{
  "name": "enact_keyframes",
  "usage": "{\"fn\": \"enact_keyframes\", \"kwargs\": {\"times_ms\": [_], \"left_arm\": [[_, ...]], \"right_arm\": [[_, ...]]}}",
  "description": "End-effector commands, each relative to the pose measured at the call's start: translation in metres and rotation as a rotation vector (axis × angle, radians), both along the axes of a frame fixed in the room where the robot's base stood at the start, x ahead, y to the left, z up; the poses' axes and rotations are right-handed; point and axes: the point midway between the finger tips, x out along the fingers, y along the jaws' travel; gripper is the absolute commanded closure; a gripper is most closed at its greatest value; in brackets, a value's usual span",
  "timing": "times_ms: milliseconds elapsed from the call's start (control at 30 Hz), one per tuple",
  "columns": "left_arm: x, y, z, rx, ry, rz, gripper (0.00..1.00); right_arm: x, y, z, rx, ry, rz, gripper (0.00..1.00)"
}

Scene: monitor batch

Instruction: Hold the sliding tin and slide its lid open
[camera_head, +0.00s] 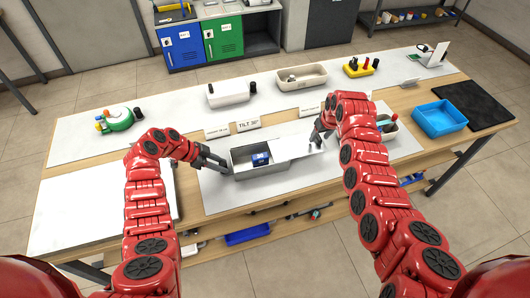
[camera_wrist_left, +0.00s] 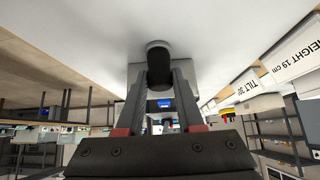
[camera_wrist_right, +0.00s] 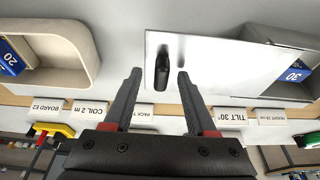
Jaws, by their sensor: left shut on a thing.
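The sliding tin (camera_head: 240,168) is a grey open-topped box on the near mat, with a blue block (camera_head: 260,158) inside. Its pale lid (camera_head: 290,147) is slid far out to the right, uncovering much of the box. My left gripper (camera_head: 224,164) is shut on the dark knob (camera_wrist_left: 158,50) at the tin's left end. My right gripper (camera_head: 318,142) is above the lid's outer part. In the right wrist view its fingers (camera_wrist_right: 158,78) are spread with the lid's black handle (camera_wrist_right: 162,68) seen between their tips; a gap shows on both sides.
A beige tray (camera_wrist_right: 92,50) lies just beyond the lid's free end, with a blue block marked 20. Farther right are a blue bin (camera_head: 438,118) and a black mat (camera_head: 475,103). White label cards, including TILT 30° (camera_head: 248,125), stand behind the tin.

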Motion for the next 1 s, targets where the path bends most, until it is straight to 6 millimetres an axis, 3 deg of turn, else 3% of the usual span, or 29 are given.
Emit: {"fn": "enact_keyframes", "kwargs": {"times_ms": [367, 533, 1000], "left_arm": [[0.0, 0.001, -0.001, 0.002, 0.001, 0.0, 1.0], [0.0, 0.0, -0.001, 0.002, 0.001, 0.0, 1.0], [0.0, 0.0, -0.001, 0.001, 0.0, 0.0, 1.0]], "right_arm": [[-0.002, 0.001, 0.006, 0.001, 0.0, 0.003, 0.43], [-0.007, -0.001, 0.025, 0.002, -0.002, -0.002, 0.43], [-0.03, -0.008, 0.101, 0.0, -0.003, -0.001, 0.43]]}}
